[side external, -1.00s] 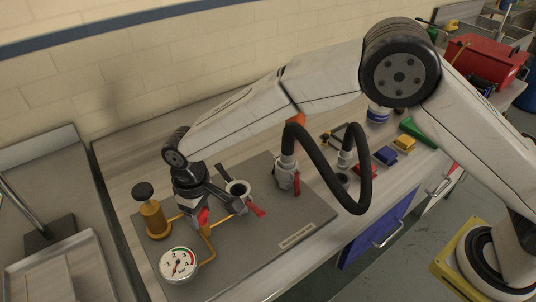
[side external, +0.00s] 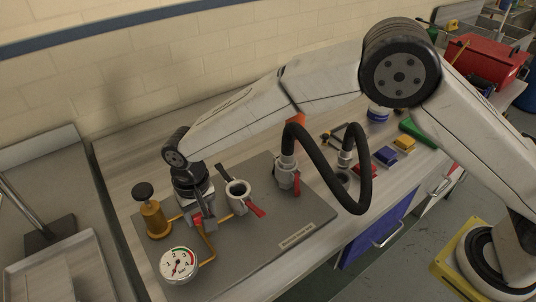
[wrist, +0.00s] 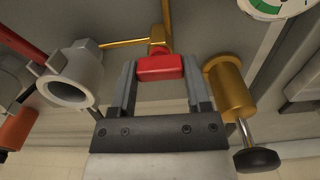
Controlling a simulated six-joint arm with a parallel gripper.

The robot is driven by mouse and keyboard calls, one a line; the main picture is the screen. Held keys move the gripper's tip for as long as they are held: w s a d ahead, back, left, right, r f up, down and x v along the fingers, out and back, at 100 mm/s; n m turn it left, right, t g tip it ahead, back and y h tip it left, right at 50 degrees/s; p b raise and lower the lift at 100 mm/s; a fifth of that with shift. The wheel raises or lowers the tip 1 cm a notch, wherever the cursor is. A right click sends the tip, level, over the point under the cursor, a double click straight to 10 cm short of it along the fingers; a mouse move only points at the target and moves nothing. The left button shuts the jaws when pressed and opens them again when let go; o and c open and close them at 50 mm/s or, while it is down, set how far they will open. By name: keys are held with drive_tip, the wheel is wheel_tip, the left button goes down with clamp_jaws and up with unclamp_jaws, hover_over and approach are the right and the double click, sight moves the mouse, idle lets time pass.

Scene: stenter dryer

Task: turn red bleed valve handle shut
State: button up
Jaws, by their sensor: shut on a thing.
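The red bleed valve handle (wrist: 160,68) lies between my two fingers in the wrist view, with its brass valve body just beyond it on the thin brass pipe. My gripper (wrist: 161,80) is shut on this handle. In the side view my gripper (side external: 202,219) points down at the valve on the grey panel and hides most of the handle. The round pressure gauge (side external: 178,264) stands just in front of it, and its dial edge (wrist: 275,6) shows at the top of the wrist view.
A brass cylinder with a black knob (side external: 152,213) stands close to the left of my gripper. A grey valve with a red lever (side external: 238,191) stands close to the right. Another one (side external: 287,176), with a black hose, is farther right. The panel's front right is clear.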

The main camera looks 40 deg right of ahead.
sight(200, 212)
drive_tip(key=o, duration=1.3)
drive_tip(key=shift+r, duration=3.95)
drive_tip(key=shift+d, duration=0.1)
drive_tip(key=d, duration=1)
drive_tip(key=s+d+t, duration=0.1)
drive_tip(key=s+d, duration=0.4)
drive_tip(key=d, duration=0.2)
drive_tip(key=s+d+f, duration=0.1)
drive_tip(key=s+d, duration=0.4)
drive_tip(key=d, duration=0.3)
drive_tip(key=s+d+t, duration=0.1)
drive_tip(key=s+d, duration=0.5)
drive_tip(key=d, duration=0.2)
drive_tip(key=shift+d+f+t, duration=0.15)
drive_tip(key=shift+f+t, duration=0.15)
